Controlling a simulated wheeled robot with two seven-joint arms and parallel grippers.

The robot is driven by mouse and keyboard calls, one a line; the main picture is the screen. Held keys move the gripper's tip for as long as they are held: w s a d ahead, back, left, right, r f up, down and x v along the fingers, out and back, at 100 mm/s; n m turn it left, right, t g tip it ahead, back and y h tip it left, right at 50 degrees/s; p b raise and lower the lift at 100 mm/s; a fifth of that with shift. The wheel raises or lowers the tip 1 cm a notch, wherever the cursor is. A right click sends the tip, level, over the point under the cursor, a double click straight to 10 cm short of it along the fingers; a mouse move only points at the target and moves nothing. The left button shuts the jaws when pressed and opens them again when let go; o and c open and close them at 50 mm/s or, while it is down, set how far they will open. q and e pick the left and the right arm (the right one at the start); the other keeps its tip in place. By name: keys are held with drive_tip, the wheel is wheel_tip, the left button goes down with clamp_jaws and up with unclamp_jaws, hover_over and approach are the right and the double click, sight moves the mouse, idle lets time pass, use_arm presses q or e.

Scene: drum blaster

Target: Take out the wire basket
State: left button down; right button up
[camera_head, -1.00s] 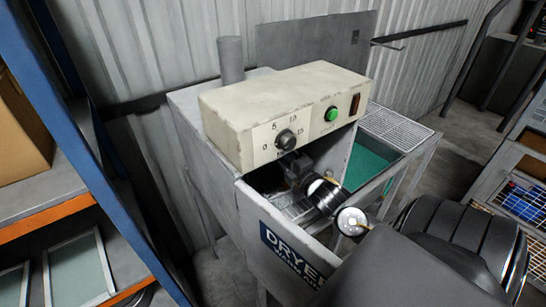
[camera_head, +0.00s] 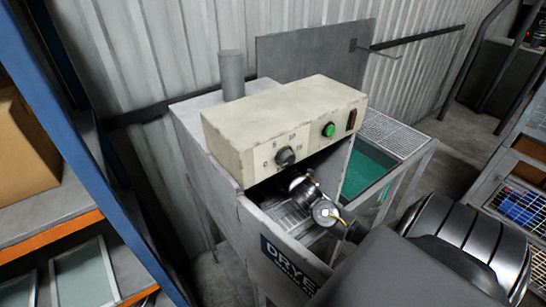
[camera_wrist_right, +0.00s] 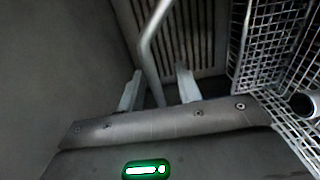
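The wire basket (camera_head: 288,218) sits inside the open top of the grey dryer (camera_head: 262,222), below its control box. My right arm comes in from the lower right and reaches into the dryer. Its gripper is mostly hidden under the control box in the head view. In the right wrist view the basket's mesh wall (camera_wrist_right: 265,45) stands at the right. My right gripper (camera_wrist_right: 158,90) is open there, its two pale fingers apart. A bent grey bar (camera_wrist_right: 148,45), apparently the basket's handle, runs down between them; I cannot tell whether it touches either finger. My left gripper is not in view.
The cream control box (camera_head: 285,125) with a knob and green button overhangs the dryer opening. A slatted dark panel (camera_wrist_right: 195,35) lies behind the fingers. A blue-framed shelf (camera_head: 105,150) stands left, and a mesh-topped stand (camera_head: 392,130) is right of the dryer.

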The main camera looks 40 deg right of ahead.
clamp_jaws()
idle(1.2)
drive_tip(key=shift+r, duration=0.1)
